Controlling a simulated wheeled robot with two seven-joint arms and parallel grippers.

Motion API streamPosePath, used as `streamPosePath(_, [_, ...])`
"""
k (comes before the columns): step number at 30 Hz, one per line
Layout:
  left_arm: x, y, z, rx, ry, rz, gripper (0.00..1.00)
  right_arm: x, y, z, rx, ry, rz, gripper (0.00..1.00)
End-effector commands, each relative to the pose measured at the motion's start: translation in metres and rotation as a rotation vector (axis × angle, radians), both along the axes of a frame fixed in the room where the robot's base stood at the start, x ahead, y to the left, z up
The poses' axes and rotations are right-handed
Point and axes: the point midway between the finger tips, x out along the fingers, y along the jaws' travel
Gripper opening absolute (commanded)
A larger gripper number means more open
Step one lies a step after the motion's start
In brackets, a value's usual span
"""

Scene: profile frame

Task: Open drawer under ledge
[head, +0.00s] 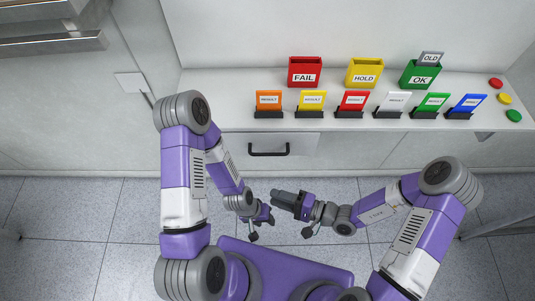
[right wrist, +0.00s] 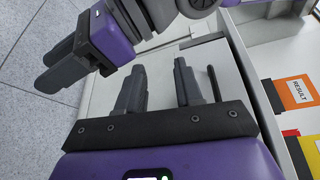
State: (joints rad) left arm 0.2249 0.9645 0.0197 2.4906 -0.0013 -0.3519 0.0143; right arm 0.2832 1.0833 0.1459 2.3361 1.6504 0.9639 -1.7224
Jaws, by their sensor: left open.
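The drawer (head: 235,145) is a pale front under the white ledge (head: 215,115), with a black bar handle (head: 269,153). No drawer interior shows in the head view. The handle also appears as a dark bar in the right wrist view (right wrist: 213,83), just right of my fingers. My right gripper (head: 277,199) is in front of the drawer, below the handle in the picture and apart from it. Its fingers are spread and empty in the right wrist view (right wrist: 160,88). My left gripper (head: 263,218) is open beside it, also clear of the handle; it shows at upper left there (right wrist: 58,65).
Coloured buttons (head: 504,99) sit at right. My two grippers are close together. Tiled floor (head: 90,215) is clear at left.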

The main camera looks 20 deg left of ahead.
Motion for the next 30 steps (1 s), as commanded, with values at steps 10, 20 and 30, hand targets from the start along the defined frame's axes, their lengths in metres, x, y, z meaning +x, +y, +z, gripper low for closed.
streamPosePath(10, [0.0, 0.0, -0.003, 0.0, 0.0, 0.0, 0.43, 0.073, 0.002, 0.045, 0.148, -0.376, -0.372, 0.35])
streamPosePath(20, [0.0, 0.0, -0.011, 0.0, 0.0, 0.0, 0.43, 0.096, 0.036, 0.051, 0.149, -0.401, -0.392, 0.35])
streamPosePath(30, [0.0, 0.0, -0.016, 0.0, 0.0, 0.0, 0.43, 0.111, 0.065, 0.056, 0.147, -0.399, -0.391, 0.35])
